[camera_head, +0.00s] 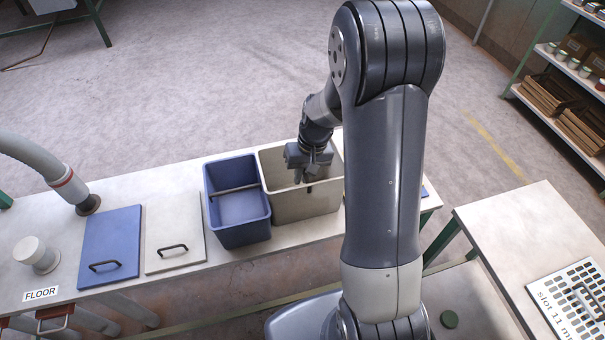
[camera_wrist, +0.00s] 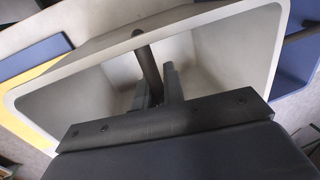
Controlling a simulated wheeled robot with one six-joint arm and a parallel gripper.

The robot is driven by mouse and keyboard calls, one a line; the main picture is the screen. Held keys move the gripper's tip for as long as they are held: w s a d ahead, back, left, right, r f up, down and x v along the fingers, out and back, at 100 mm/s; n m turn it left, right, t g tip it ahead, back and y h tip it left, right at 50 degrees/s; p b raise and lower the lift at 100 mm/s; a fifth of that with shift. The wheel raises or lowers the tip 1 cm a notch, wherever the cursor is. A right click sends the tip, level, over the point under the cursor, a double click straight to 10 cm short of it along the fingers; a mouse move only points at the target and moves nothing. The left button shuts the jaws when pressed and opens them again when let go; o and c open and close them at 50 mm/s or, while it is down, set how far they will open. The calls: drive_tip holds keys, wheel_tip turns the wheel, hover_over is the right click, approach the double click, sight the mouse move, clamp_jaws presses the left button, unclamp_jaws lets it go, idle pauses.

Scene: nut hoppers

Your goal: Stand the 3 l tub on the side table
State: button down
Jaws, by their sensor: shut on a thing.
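A beige tub (camera_head: 300,207) stands on the long pale bench (camera_head: 190,177), with a dark bar across its open top. A smaller blue tub (camera_head: 240,233) with a similar bar stands against its left side. No volume marking is legible on either tub. My gripper (camera_head: 311,178) reaches down into the mouth of the beige tub and is shut on its bar. In the wrist view the bar (camera_wrist: 143,52) runs to my gripper's fingers (camera_wrist: 160,90), inside the beige tub's rim (camera_wrist: 215,18). A pale table (camera_head: 510,220), perhaps the side table, stands at the right.
A blue lid (camera_head: 110,240) and a beige lid (camera_head: 174,225) with handles lie on the bench. A hose (camera_head: 45,160) and a round white knob (camera_head: 35,253) are left. A slotted plate (camera_head: 575,295) lies on the right table, whose far part is clear.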

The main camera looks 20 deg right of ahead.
drive_tip(key=shift+f, duration=0.1)
drive_tip(key=c, duration=1.5)
unclamp_jaws()
wheel_tip(320, 180, up, 12)
drive_tip(key=d, duration=0.2)
drive_tip(key=shift+d+b, duration=0.2)
drive_tip(key=shift+b, duration=0.25)
